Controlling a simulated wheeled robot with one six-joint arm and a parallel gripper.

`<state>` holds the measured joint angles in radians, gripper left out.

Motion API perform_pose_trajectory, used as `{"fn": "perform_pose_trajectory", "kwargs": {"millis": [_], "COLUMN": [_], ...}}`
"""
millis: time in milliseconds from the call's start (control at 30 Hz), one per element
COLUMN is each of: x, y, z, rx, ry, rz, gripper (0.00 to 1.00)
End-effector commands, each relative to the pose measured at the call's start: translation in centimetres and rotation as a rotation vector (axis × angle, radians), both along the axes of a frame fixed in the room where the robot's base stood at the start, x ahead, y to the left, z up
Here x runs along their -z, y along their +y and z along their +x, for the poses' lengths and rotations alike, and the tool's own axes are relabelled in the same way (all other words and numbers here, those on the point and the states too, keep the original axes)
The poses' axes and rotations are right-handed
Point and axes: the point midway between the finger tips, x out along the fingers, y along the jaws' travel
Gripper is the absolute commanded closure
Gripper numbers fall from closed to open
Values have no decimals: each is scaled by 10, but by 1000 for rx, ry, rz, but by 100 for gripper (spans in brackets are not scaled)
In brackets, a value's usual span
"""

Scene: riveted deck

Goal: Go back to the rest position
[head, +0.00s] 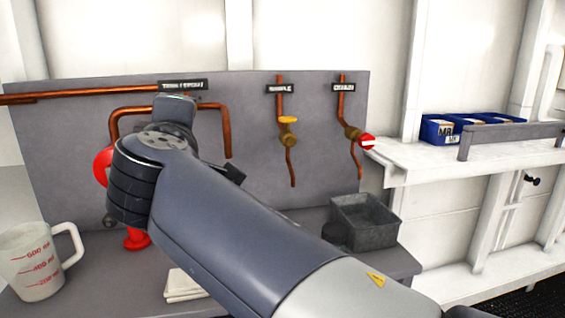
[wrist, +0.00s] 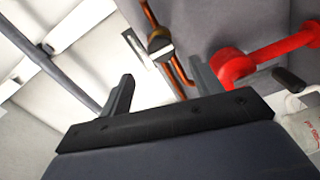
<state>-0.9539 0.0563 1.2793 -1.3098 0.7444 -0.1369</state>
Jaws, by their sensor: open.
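My gripper (wrist: 163,88) is open in the wrist view, with its two dark fingers apart and nothing between them. Beyond the fingers are a pale surface and a copper pipe with a brass valve (wrist: 160,43). A red fitting (wrist: 236,66) is close to the right finger in the picture; I cannot tell whether they touch. In the head view my arm reaches across the middle toward the grey panel (head: 330,120), and its links hide most of the gripper and part of the red fitting (head: 136,238).
A white measuring jug (head: 30,262) stands at the left of the bench. A grey metal bin (head: 365,222) is at its right. A folded cloth (head: 183,287) lies near the front. Blue bins (head: 437,130) sit on the right shelf.

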Motion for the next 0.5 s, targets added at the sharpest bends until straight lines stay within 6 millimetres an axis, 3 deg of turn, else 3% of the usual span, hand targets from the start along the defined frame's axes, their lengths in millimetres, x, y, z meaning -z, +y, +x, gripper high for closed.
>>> {"fn": "perform_pose_trajectory", "kwargs": {"millis": [33, 100, 500], "x": [1, 1, 0], "y": [3, 6, 24], "z": [17, 31, 105], "rx": [10, 10, 7], "ry": [3, 3, 2], "rz": [-4, -4, -3], "gripper": [39, 39, 39]}}
